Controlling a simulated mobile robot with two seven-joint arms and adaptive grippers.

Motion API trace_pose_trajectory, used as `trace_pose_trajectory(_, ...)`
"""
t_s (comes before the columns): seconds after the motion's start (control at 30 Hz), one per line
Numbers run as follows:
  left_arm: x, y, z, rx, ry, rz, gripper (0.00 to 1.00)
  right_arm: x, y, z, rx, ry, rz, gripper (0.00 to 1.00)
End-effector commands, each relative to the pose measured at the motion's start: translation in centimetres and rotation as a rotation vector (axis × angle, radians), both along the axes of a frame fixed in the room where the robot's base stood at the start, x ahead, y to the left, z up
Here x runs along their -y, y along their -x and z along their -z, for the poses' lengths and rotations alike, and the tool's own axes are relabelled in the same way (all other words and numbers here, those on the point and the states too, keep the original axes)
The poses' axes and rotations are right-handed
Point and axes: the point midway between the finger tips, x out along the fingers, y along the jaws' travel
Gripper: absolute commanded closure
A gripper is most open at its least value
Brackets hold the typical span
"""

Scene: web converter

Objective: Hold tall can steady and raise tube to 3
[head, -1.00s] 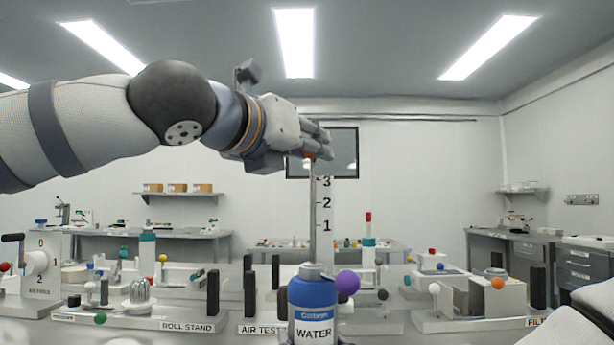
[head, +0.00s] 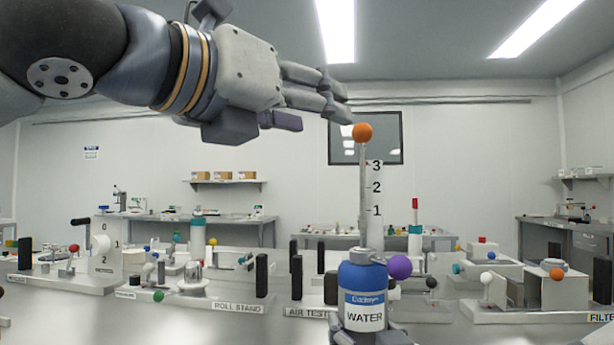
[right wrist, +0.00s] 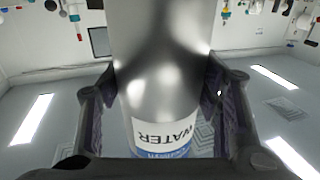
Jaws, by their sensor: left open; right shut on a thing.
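The tall can (head: 363,285) is blue with a white WATER label and stands upright low in the head view. A thin grey tube (head: 362,190) rises from its top, with an orange ball (head: 362,132) at its upper end. The ball is above the 3 on the white scale (head: 376,195) beside the tube. My left gripper (head: 322,115) is open and empty, just up and left of the ball. My right gripper (head: 370,335) is shut around the can low down. In the right wrist view the silvery can (right wrist: 165,75) sits between its fingers.
A purple ball (head: 400,267) sticks out at the can's right side. Behind are the ROLL STAND station (head: 238,307), the AIR TEST station (head: 307,312) and a unit with an orange knob (head: 557,274). The air above the tube's right side is clear.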

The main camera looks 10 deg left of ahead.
Motion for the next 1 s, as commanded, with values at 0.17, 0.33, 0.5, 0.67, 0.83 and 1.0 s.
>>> trace_pose_trajectory(0.17,-0.2,0.2,0.4,-0.005,-0.001,0.001,0.54,-0.1,0.1,1.4,-0.03,0.01,-0.005,0.92)
trace_pose_trajectory(0.33,-0.2,0.2,0.4,-0.005,-0.001,0.0,0.54,0.0,0.1,1.4,-0.03,0.01,-0.005,0.92)
trace_pose_trajectory(0.5,-0.2,0.2,0.3,-0.004,-0.001,0.0,0.54,0.0,0.1,1.4,-0.03,0.01,-0.005,0.92)
trace_pose_trajectory(0.67,-0.2,0.4,0.0,0.0,-0.001,0.0,0.54,0.0,0.1,1.2,-0.028,0.01,-0.005,0.92)
trace_pose_trajectory(0.83,-0.2,0.6,-0.4,0.006,-0.001,0.0,0.54,0.0,0.2,1.1,-0.029,0.009,-0.005,0.92)
trace_pose_trajectory(1.0,-0.2,0.9,-0.8,0.011,-0.001,0.0,0.54,-0.1,0.2,1.0,-0.029,0.009,-0.005,0.92)
